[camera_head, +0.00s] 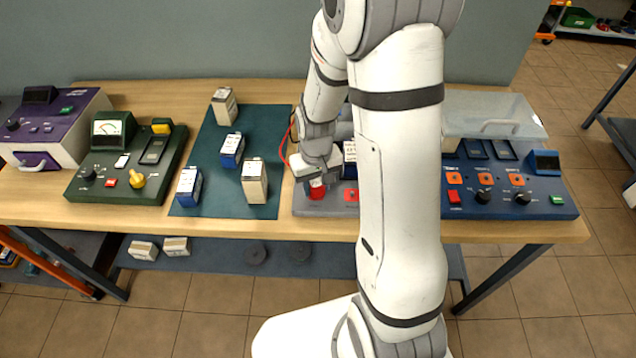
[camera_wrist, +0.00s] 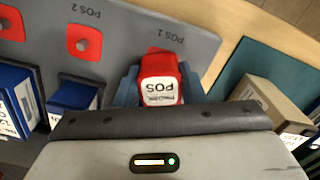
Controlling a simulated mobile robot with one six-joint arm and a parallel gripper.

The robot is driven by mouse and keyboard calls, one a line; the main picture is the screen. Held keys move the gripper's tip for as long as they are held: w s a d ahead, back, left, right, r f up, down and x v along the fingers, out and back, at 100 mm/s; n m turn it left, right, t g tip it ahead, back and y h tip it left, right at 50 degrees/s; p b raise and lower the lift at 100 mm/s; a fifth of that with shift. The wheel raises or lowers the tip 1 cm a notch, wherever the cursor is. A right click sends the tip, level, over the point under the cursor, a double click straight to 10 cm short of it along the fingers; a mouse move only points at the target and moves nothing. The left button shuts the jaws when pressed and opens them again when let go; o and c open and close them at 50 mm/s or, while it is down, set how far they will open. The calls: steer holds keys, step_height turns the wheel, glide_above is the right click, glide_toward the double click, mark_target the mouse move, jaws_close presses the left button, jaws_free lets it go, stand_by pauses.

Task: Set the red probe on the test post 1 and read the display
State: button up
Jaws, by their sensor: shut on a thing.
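My gripper (camera_wrist: 159,88) is shut on the red probe (camera_wrist: 161,68), one finger on each side of it. The probe is a red block with a white "POS" label. It is over the place marked POS 1 on the grey test panel (camera_wrist: 120,22). Test post 1 is hidden under the probe, and I cannot tell if the two touch. In the head view, my gripper (camera_head: 314,177) and the red probe (camera_head: 317,191) are at the panel's front left. No readable display of this panel shows; my arm covers much of it.
Post 2 (camera_wrist: 82,44) stands on a red square. Several boxed batteries are near, with a beige one (camera_wrist: 265,98) on the green mat (camera_head: 211,142). A green meter unit (camera_head: 120,160) stands left, a blue charger (camera_head: 510,195) with a clear lid right.

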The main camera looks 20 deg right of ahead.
mark_target(316, 181)
steer(key=shift+f+b, duration=0.4)
steer(key=shift+f, duration=0.2)
steer(key=o, duration=0.7)
steer(key=shift+r, duration=0.1)
steer(key=shift+r, duration=0.1)
steer(key=shift+r+p, duration=3.8)
steer(key=shift+r, duration=1.6)
steer(key=shift+r, duration=0.3)
steer(key=s+r+t+b, duration=0.1)
steer(key=s+r, duration=0.3)
steer(key=s+r+t+b, duration=0.1)
steer(key=s+r+b, duration=0.1)
steer(key=s+r, duration=0.2)
steer(key=s+r+m+t+b, duration=0.1)
steer(key=s+r+b, duration=0.1)
steer(key=s+r, duration=0.2)
steer(key=shift+s+d+r, duration=0.1)
steer(key=shift+s+r, duration=0.05)
steer(key=shift+s, duration=0.5)
steer(key=shift+s+d+r, duration=0.1)
steer(key=shift+s+r, duration=0.05)
steer(key=shift+s, duration=0.45)
